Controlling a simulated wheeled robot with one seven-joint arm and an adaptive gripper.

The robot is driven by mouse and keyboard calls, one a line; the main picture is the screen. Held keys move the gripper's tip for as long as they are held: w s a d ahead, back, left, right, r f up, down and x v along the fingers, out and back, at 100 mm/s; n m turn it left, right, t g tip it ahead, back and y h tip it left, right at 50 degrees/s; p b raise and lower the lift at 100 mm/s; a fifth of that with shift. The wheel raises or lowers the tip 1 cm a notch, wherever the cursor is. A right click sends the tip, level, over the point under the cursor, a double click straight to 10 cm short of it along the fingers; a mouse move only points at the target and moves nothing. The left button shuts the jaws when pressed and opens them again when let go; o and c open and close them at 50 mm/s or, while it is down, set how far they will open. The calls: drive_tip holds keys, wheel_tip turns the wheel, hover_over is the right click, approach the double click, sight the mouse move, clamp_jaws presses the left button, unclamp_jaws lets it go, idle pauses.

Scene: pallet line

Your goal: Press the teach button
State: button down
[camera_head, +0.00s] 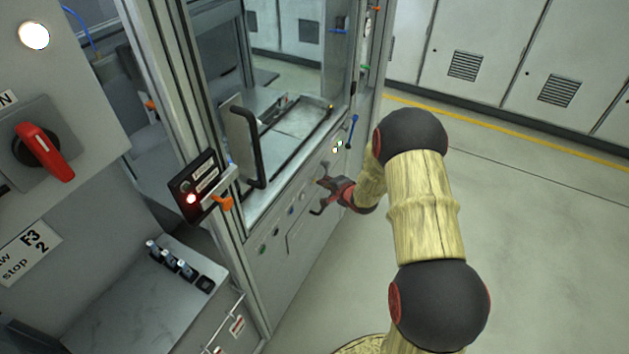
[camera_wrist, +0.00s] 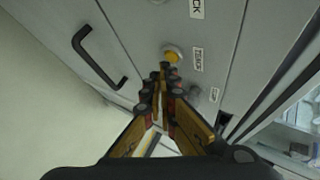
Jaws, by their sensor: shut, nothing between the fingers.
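The teach button is a round yellow button (camera_wrist: 173,55) in a pale ring on a grey panel, shown in the wrist view. A white label (camera_wrist: 197,59) beside it appears to read TEACH. My gripper (camera_wrist: 164,68) is shut and empty, with its fingertips just below the button in that picture. I cannot tell whether they touch it. In the head view my gripper (camera_head: 322,196) is in front of the grey machine's lower panel (camera_head: 305,238). I cannot pick out the yellow button there.
A black handle (camera_wrist: 92,58) is left of the button in the wrist view, and a greyish knob (camera_wrist: 193,94) lies just right of the fingers. In the head view, a red-lit control box (camera_head: 192,186) and a red rotary switch (camera_head: 43,150) are at left. Open floor (camera_head: 545,220) is at right.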

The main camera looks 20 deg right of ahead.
drive_tip(key=shift+s+d, duration=0.2)
drive_tip(key=shift+s, duration=0.05)
drive_tip(key=s+d+p, duration=0.1)
drive_tip(key=s, duration=0.1)
drive_tip(key=s+d+p, duration=0.1)
drive_tip(key=s+d, duration=0.1)
idle(0.6)
idle(0.6)
